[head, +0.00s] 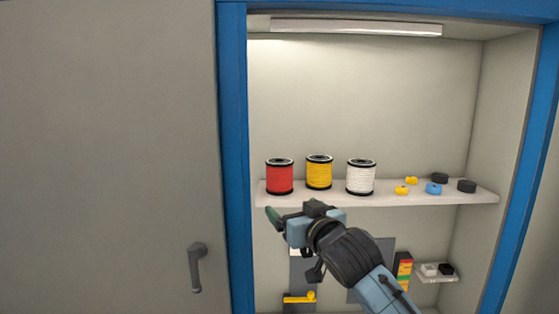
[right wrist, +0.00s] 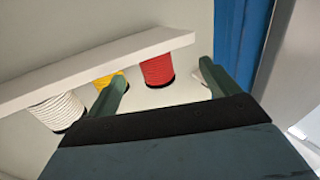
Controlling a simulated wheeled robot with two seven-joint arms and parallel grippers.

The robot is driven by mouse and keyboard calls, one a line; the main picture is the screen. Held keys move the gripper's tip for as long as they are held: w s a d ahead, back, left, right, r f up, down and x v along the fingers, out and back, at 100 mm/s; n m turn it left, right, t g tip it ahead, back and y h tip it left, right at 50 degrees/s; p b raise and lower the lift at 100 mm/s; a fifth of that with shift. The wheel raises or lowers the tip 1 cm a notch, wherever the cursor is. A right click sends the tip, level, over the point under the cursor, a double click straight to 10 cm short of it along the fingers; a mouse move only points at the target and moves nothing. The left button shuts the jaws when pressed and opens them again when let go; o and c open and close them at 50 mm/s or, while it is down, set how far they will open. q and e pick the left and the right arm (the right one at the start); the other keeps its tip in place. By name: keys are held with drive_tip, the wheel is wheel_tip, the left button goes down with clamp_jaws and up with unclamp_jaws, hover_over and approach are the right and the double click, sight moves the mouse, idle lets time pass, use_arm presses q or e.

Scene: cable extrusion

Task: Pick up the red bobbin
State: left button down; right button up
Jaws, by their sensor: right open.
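The red bobbin (head: 279,177) stands upright at the left end of the shelf (head: 430,198), with black rims at top and bottom. My right gripper (head: 274,216) is just below the shelf's front edge, under the red bobbin and apart from it. In the right wrist view the picture is turned over, and the red bobbin (right wrist: 157,70) shows beyond and between the two open green fingers (right wrist: 162,73). Nothing is between the fingers. My left gripper is out of view.
A yellow bobbin (head: 319,173) and a white bobbin (head: 360,177) stand to the right of the red one. Small yellow, blue and black rolls lie farther right. The blue frame (head: 234,150) and a grey door (head: 110,150) bound the left side.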

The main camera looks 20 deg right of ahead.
drive_tip(key=p, duration=0.1)
approach(284, 176)
drive_tip(key=w, duration=0.4)
drive_tip(key=w+p, duration=0.1)
drive_tip(key=w, duration=0.2)
drive_tip(key=w+a, duration=0.1)
drive_tip(key=w, duration=0.1)
drive_tip(key=shift+w+f, duration=0.15)
drive_tip(key=shift+w, duration=0.25)
drive_tip(key=shift+w+f+p, duration=0.1)
drive_tip(key=shift+w+p, duration=0.75)
drive_tip(key=shift+w, duration=1)
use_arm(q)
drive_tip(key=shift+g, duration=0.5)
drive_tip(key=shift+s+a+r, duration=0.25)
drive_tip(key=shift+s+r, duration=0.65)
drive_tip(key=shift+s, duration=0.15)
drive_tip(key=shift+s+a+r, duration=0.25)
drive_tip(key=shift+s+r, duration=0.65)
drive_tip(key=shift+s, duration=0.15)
use_arm(e)
drive_tip(key=shift+w+a+f, duration=0.1)
drive_tip(key=shift+w+a, duration=0.05)
drive_tip(key=shift+w, duration=0.65)
drive_tip(key=c, duration=1.1)
